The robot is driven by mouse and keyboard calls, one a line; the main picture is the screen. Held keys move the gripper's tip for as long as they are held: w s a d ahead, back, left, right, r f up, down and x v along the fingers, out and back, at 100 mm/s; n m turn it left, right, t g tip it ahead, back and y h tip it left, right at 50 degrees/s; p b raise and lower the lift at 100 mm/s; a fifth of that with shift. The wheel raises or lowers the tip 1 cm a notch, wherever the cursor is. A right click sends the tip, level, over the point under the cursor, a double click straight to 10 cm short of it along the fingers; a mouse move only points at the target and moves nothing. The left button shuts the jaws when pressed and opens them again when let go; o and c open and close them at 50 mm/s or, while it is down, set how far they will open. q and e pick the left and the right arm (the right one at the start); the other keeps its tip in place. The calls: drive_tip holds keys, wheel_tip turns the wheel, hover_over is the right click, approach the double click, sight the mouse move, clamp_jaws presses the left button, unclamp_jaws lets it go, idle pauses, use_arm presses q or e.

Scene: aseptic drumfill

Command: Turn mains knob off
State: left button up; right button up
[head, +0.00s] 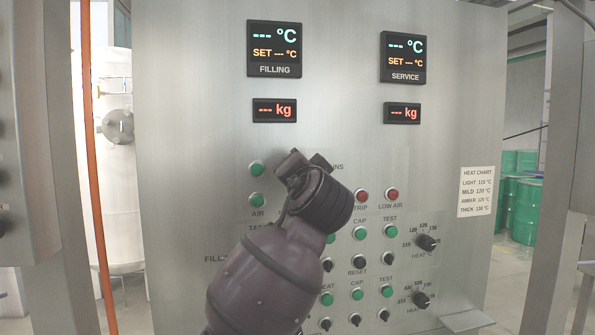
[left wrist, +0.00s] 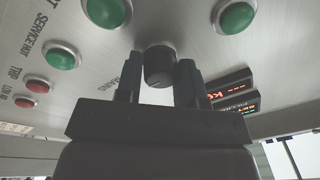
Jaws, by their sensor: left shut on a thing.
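The mains knob (left wrist: 159,66) is a black round knob on the steel panel, beside the printed word MAINS in the left wrist view. My left gripper (left wrist: 160,82) has one finger on each side of it and is shut on it. In the head view my left gripper (head: 306,162) reaches up to the panel (head: 190,100), and my wrist and arm hide the knob; only the end of the MAINS label shows. The knob's exact pointer angle cannot be told. My right gripper is not in view.
The displays (head: 274,48) are lit with dashes. Green lamps (head: 257,169) lie left of my gripper, and red lamps (head: 362,195) to the right. Several smaller knobs (head: 358,264) sit lower. A heat chart (head: 476,192) is at the panel's right.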

use_arm(q)
drive_tip(key=shift+f, duration=0.1)
drive_tip(key=o, duration=0.9)
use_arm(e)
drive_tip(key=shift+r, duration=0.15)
use_arm(q)
drive_tip(key=b+v, duration=0.2)
drive_tip(key=v, duration=0.9)
drive_tip(key=shift+b, duration=0.3)
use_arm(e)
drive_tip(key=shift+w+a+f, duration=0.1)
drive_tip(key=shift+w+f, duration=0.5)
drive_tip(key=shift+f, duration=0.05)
